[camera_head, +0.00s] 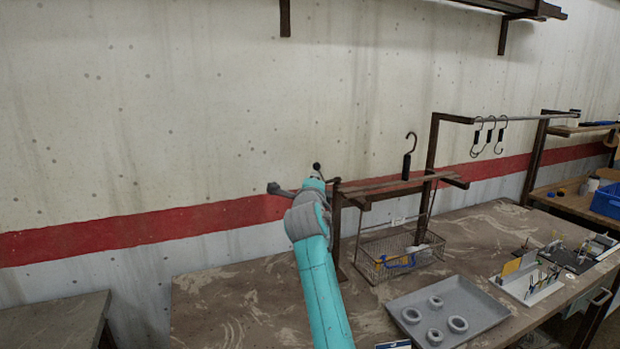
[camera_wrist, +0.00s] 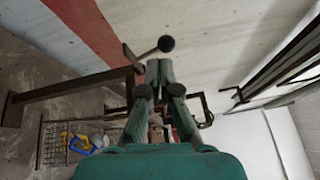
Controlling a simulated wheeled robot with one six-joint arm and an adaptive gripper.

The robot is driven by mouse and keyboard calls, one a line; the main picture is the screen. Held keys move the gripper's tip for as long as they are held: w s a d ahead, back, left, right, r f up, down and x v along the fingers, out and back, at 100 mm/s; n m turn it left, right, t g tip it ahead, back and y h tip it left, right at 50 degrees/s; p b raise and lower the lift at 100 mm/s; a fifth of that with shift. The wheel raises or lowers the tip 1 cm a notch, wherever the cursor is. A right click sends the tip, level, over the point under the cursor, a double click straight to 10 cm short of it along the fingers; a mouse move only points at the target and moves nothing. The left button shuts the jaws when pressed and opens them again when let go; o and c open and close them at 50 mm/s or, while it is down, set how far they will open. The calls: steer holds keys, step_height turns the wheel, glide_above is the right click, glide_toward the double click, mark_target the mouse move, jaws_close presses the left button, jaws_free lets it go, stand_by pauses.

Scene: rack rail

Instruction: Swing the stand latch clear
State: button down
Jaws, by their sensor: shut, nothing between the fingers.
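The stand (camera_head: 395,186) is a dark brown frame on the bench, with a post at its left end. The latch is a thin lever ending in a dark ball knob (camera_head: 317,167), at the stand's left end. In the wrist view the lever runs from the stand's dark bar (camera_wrist: 75,83) to its round knob (camera_wrist: 166,43). My gripper (camera_wrist: 159,67) is shut and empty, its fingertips close beside the knob and lever; I cannot tell whether they touch. In the head view my arm hides most of the gripper and part of the latch.
A hook with a black handle (camera_head: 407,166) stands upright at the stand. A wire basket (camera_head: 372,275) sits below it. A grey tray (camera_head: 470,301) with several rings lies in front. Hooks hang from a rail (camera_head: 530,117) at right. The bench's left part is clear.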

steer(key=s+a, duration=0.4)
steer(key=a, duration=0.3)
steer(key=shift+a+f, duration=0.3)
